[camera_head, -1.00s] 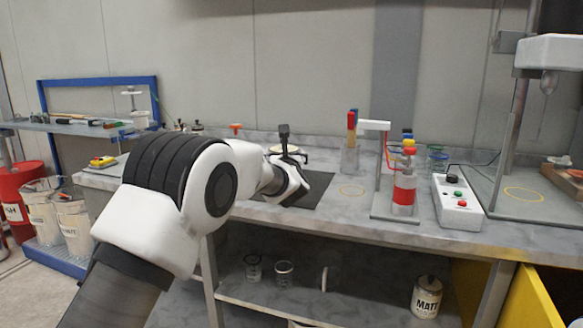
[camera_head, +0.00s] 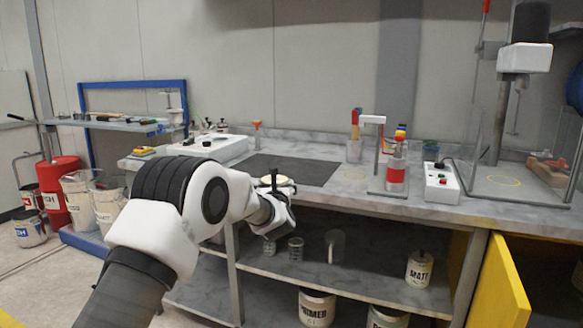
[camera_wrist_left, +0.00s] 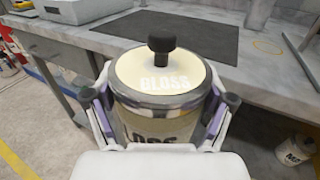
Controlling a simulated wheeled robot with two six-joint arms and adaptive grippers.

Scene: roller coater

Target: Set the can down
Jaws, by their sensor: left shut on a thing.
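The can (camera_wrist_left: 160,75) is cream with a grey metal rim, a black knob on its lid and the word GLOSS. My left gripper (camera_wrist_left: 160,105) is shut on it, one finger on each side, in the left wrist view. In the head view the can's lid (camera_head: 276,181) shows just above my left gripper (camera_head: 277,205), in front of the worktop's front edge. The can is upright and apart from the grey marbled worktop (camera_head: 330,190). My right gripper is not in view.
A dark mat (camera_head: 290,169) lies on the worktop behind the can, with bare worktop to its right. A white control box (camera_head: 208,148) stands left of the mat.

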